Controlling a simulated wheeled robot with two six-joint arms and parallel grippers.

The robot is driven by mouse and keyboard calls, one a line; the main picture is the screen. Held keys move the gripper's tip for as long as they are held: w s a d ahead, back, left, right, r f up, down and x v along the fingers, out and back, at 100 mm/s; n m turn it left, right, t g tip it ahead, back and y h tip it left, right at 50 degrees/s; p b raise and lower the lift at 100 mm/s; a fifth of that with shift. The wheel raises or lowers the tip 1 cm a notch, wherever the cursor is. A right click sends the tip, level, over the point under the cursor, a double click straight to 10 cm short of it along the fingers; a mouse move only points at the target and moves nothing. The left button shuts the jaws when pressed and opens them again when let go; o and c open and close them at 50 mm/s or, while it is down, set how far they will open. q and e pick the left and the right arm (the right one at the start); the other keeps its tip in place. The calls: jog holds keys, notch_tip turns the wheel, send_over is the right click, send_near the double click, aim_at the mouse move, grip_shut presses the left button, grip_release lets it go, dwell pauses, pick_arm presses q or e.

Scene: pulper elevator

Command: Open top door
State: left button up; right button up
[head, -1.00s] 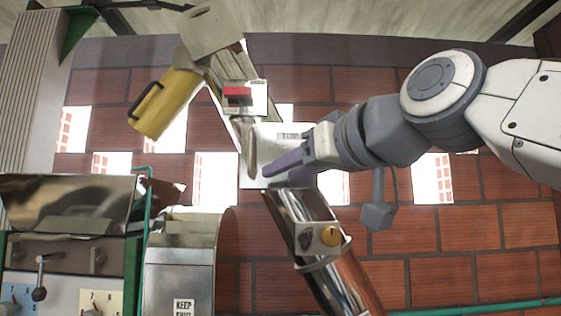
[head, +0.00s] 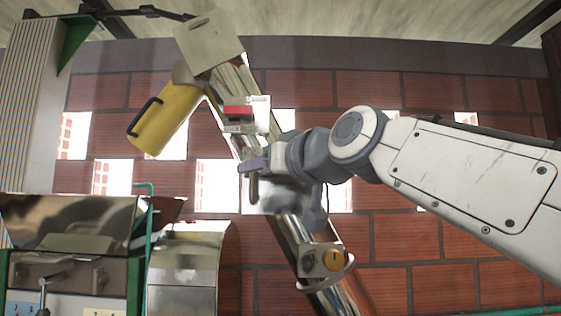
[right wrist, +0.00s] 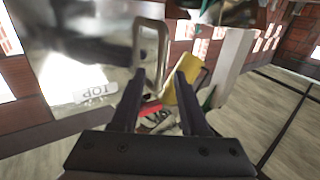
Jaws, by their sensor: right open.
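The top door is a shiny metal plate (head: 290,198) on the slanted elevator tube, partly hidden by my right wrist in the head view. In the right wrist view the plate (right wrist: 75,65) fills the left side with its TOP label, upside down. Its metal loop handle (right wrist: 163,45) stands just ahead of my right gripper (right wrist: 160,76). The handle's near end appears between the open fingers. In the head view my right gripper (head: 252,166) overlaps the handle (head: 254,188). Whether a finger touches the handle I cannot tell. My left gripper is out of view.
A red switch (head: 238,111) sits on the tube just above my gripper. A yellow cylinder (head: 163,118) hangs at upper left. Metal machines stand at lower left, before a brick wall (head: 450,250).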

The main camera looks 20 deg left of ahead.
grip_shut()
dwell(1.4)
